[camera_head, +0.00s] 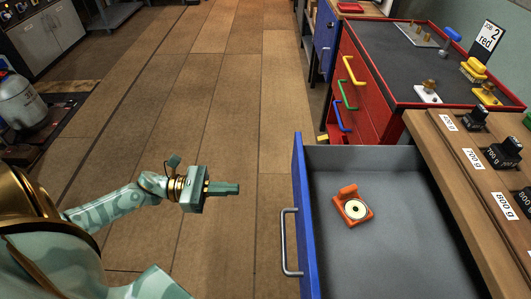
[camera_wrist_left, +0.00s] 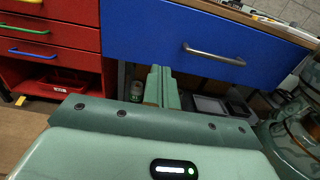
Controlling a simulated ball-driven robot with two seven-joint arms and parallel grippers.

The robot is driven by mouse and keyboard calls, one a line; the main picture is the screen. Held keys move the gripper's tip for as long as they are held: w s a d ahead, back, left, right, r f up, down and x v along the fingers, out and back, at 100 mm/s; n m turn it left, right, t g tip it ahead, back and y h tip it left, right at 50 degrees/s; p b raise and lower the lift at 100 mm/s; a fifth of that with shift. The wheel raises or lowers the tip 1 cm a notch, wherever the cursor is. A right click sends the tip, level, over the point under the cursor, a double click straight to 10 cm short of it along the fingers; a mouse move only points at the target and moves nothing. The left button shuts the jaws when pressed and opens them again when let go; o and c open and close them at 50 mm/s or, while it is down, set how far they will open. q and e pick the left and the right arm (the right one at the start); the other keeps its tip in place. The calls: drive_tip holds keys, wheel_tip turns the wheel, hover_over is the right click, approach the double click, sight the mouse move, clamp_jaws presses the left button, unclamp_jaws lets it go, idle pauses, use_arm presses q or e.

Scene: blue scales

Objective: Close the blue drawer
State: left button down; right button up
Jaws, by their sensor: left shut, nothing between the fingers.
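The blue drawer (camera_head: 304,220) is pulled out at the lower right of the head view, with a grey inside and a metal bar handle (camera_head: 288,242) on its front. An orange object with a white disc (camera_head: 354,206) lies in it. In the left wrist view the drawer front (camera_wrist_left: 190,40) spans the top, with its handle (camera_wrist_left: 213,54) right of centre. My left gripper (camera_head: 238,188) is shut and empty, left of the drawer front and apart from it. It also shows in the left wrist view (camera_wrist_left: 159,75), below the drawer front. My right gripper is not in view.
A wooden counter (camera_head: 440,140) with black weights and labels stands right of the drawer. Behind it is a red cabinet (camera_head: 365,100) with yellow, green and blue handles. The wooden floor left of the drawer is clear. A grey canister (camera_head: 20,102) stands at the far left.

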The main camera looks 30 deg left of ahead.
sight(296, 189)
use_arm(q)
drive_tip(key=x, duration=1.3)
drive_tip(key=shift+w+d, duration=0.2)
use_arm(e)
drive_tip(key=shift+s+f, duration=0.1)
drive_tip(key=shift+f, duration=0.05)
